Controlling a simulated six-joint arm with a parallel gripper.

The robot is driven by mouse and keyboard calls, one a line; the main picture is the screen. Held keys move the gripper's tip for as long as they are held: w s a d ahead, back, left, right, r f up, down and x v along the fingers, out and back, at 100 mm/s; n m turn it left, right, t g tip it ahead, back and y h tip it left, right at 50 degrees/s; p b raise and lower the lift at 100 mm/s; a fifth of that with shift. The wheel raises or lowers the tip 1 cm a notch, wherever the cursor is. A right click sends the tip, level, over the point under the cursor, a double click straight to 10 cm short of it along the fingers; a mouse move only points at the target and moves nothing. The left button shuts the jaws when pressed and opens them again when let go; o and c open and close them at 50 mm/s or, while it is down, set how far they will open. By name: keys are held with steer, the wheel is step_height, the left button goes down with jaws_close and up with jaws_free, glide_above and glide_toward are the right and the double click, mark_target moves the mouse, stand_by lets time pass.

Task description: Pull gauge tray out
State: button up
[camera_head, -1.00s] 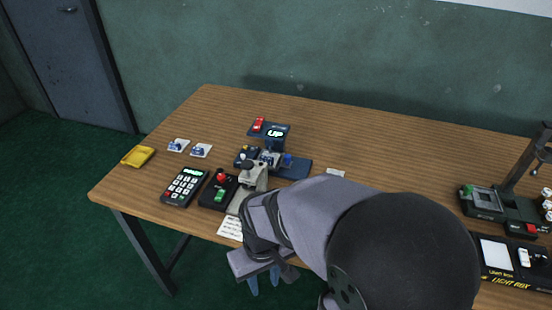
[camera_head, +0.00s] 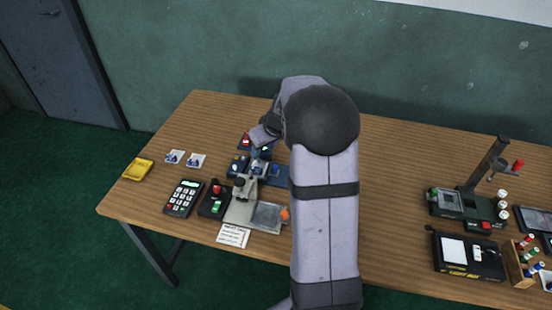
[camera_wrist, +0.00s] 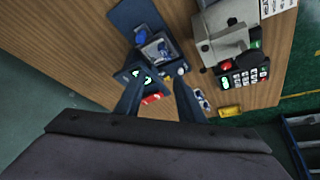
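The dark blue gauge (camera_head: 260,168) stands mid-left on the table, with a blue strip reaching to its right that may be its tray (camera_head: 277,178). The wrist view shows the gauge (camera_wrist: 157,50) with a pale, glassy square on top, and the blue strip (camera_wrist: 133,18) running up from it. A lit display (camera_wrist: 140,76) sits on its near side. My gripper (camera_wrist: 158,82) is open and empty, its two dark fingers pointing at the display side of the gauge. I cannot tell whether they touch it. In the head view my wrist (camera_head: 265,134) hangs behind the gauge and partly covers the display.
A grey press (camera_head: 241,203) with a metal plate (camera_head: 268,217) stands in front of the gauge. A red-and-green button box (camera_head: 214,200), a keypad (camera_head: 183,198), two photo cards and a yellow tray (camera_head: 138,170) lie left. A light box (camera_head: 467,256) stands right.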

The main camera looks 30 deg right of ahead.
steer(key=m+g, duration=0.1)
glide_toward(275, 166)
steer(key=f, duration=0.1)
steer(key=shift+p+x, duration=1.15)
steer(key=shift+x, duration=2.55)
steer(key=shift+w, duration=0.1)
steer(key=shift+r, duration=0.1)
jaws_close()
